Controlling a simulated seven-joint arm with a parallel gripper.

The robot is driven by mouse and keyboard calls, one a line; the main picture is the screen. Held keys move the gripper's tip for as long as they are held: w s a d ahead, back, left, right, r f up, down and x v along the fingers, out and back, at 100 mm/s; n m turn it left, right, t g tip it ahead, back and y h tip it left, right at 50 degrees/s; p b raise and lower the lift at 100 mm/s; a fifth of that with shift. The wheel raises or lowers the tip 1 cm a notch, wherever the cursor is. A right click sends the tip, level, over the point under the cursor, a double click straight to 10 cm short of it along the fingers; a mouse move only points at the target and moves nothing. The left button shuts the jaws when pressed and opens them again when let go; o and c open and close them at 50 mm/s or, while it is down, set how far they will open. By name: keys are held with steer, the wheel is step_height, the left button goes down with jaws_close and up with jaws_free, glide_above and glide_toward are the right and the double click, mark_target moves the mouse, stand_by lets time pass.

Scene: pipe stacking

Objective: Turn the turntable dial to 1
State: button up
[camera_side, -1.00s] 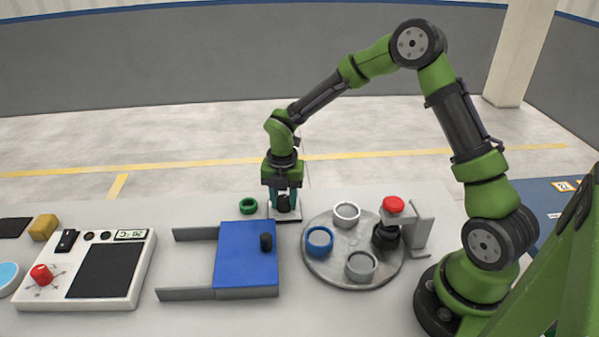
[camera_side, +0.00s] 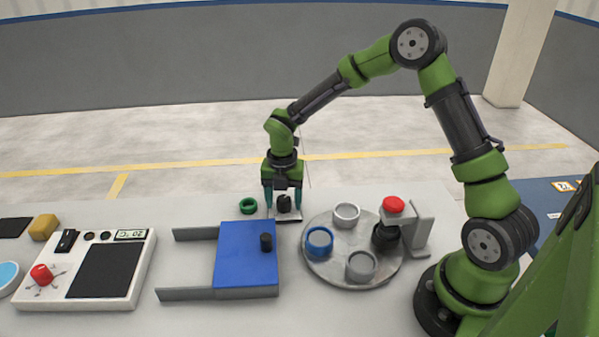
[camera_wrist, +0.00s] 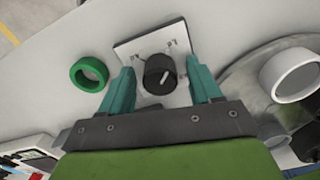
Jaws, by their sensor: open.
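The black turntable dial (camera_side: 284,203) stands on a small white plate (camera_side: 287,217) behind the turntable. In the wrist view the dial (camera_wrist: 160,74) shows a white pointer line slanting up and right; the marks on the plate are too small to read. My gripper (camera_side: 284,208) is open, pointing down, with a teal finger on either side of the dial. In the wrist view my gripper (camera_wrist: 162,88) shows a gap between each finger and the dial. The round grey turntable (camera_side: 325,270) carries a white ring (camera_side: 346,214), a blue ring (camera_side: 319,241) and a grey ring (camera_side: 361,266).
A green ring (camera_side: 248,205) lies just left of the dial plate. A blue sliding block with a black knob (camera_side: 266,242) sits in front. A press with a red top (camera_side: 393,204) stands at the turntable's right. A hotplate (camera_side: 88,270) is at far left.

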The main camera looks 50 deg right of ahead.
mark_target(284, 198)
step_height(284, 198, up, 17)
stand_by(0.4)
